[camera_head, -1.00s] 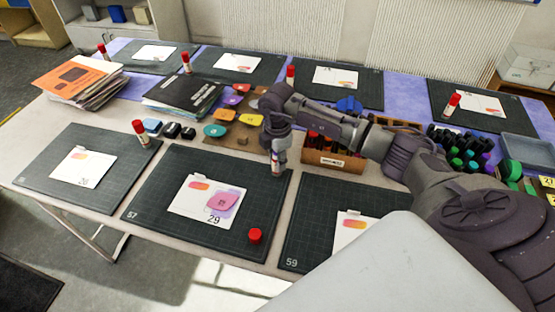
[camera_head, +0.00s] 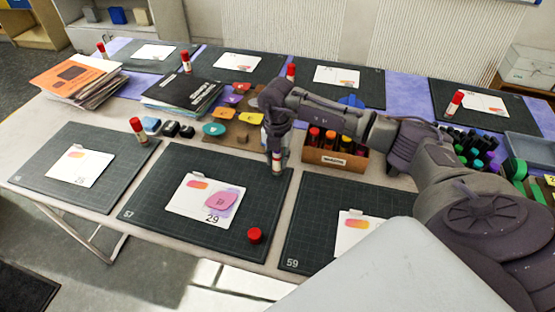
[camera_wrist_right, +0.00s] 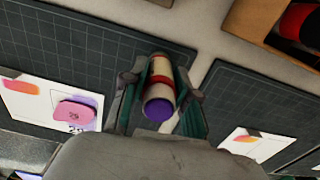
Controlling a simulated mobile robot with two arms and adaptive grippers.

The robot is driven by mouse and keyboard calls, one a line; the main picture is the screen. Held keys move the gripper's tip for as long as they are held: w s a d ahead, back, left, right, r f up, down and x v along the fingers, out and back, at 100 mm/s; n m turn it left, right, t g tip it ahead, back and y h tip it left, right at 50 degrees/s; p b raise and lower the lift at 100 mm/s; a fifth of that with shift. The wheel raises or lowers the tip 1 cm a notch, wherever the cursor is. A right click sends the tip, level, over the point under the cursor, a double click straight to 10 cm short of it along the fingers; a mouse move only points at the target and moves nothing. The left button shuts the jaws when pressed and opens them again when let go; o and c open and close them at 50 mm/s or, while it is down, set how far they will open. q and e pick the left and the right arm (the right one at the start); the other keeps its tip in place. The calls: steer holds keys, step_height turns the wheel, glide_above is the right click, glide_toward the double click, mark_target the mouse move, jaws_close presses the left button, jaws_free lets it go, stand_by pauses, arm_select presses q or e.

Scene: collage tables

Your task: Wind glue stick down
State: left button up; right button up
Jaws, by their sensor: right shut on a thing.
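The glue stick (camera_head: 277,163) stands near the back right corner of the middle cutting mat. It has a white and red body, and its purple glue end (camera_wrist_right: 158,109) faces the camera in the right wrist view, uncapped. My right gripper (camera_head: 276,154) is shut on the glue stick from above, with a finger on each side; it also shows in the right wrist view (camera_wrist_right: 160,98). The red cap (camera_head: 255,235) lies apart on the front of the same mat (camera_head: 150,215). My left gripper is not in view.
A card with a pink piece (camera_head: 221,200) lies on the middle mat. A wooden box of red and orange-topped bottles (camera_head: 335,160) stands just right of my gripper. Other capped glue sticks, such as one on the left mat (camera_head: 138,130), stand around the table.

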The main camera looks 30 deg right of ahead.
steer(key=shift+f+n, duration=0.1)
steer(key=shift+n, duration=0.8)
steer(key=n+b, duration=0.2)
steer(key=n, duration=0.5)
steer(key=shift+n+b, duration=0.3)
steer(key=shift+b, duration=0.1)
steer(key=shift+f+n+b, duration=0.1)
steer(key=shift+n+b, duration=0.35)
steer(key=shift+n, duration=1.25)
steer(key=o, duration=1.1)
steer(key=shift+r, duration=0.2)
steer(key=shift+o, duration=0.4)
